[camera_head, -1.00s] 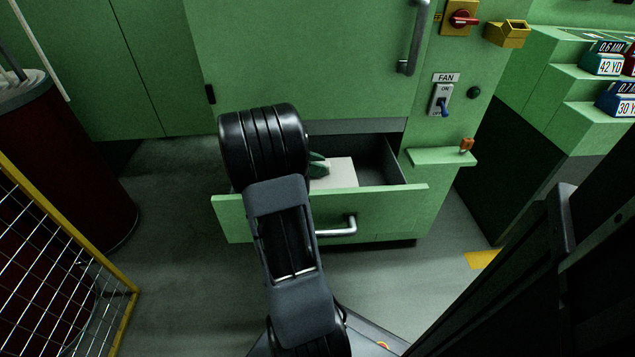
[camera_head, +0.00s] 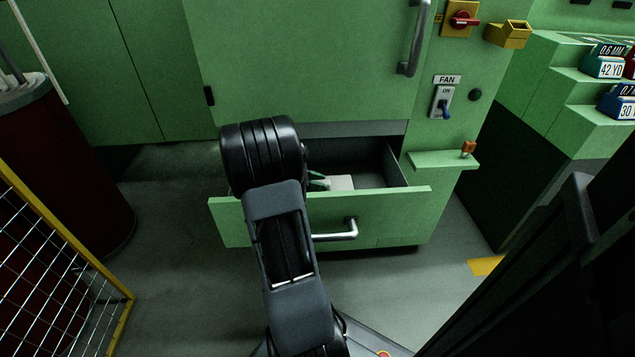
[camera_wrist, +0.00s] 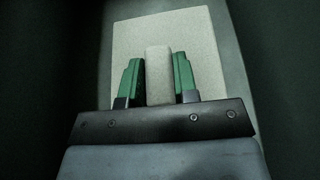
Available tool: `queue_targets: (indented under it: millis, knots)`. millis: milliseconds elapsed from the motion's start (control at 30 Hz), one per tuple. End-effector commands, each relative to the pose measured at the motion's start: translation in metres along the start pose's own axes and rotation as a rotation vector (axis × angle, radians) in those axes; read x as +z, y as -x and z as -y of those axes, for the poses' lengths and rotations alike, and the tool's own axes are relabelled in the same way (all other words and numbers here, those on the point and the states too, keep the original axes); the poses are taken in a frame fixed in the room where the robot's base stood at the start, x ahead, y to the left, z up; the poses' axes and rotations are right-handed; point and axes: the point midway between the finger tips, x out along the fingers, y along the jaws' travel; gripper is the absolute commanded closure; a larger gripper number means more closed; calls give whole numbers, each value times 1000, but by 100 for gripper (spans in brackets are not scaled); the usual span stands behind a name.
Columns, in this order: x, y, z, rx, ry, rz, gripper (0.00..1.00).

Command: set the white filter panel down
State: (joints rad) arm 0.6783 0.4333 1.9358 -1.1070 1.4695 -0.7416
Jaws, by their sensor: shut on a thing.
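The white filter panel (camera_head: 342,183) shows as a small pale patch inside the open green drawer (camera_head: 380,207). Most of it is hidden by the drawer front and my arm. In the wrist view the panel (camera_wrist: 205,45) is a pale flat plate with a raised grip block (camera_wrist: 158,80) in its middle. My gripper (camera_wrist: 157,62) has green fingers on both sides of this block and is shut on it. In the head view the green fingertips of my gripper (camera_head: 318,181) show just behind the drawer front. Whether the panel touches the drawer floor cannot be told.
The drawer has a metal handle (camera_head: 338,231) on its front, under a green cabinet door (camera_head: 300,60). A small green ledge (camera_head: 443,160) juts out at the right. A yellow-framed mesh guard (camera_head: 60,270) and a dark red drum (camera_head: 65,165) stand at the left.

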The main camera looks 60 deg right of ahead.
Motion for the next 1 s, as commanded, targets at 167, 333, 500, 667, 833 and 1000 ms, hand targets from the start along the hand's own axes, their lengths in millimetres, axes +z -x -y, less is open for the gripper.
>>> queue_targets:
  millis: [167,333,500,667,833,1000]
  knots:
    - [-2,-1,0,0,1,0,71]
    - [-1,-1,0,0,0,0,54]
    - [-1,0,0,0,0,0,47]
    - [0,0,0,0,-1,0,47]
    - [13,8,0,2,-1,0,47]
    - [14,44,-1,5,2,0,47]
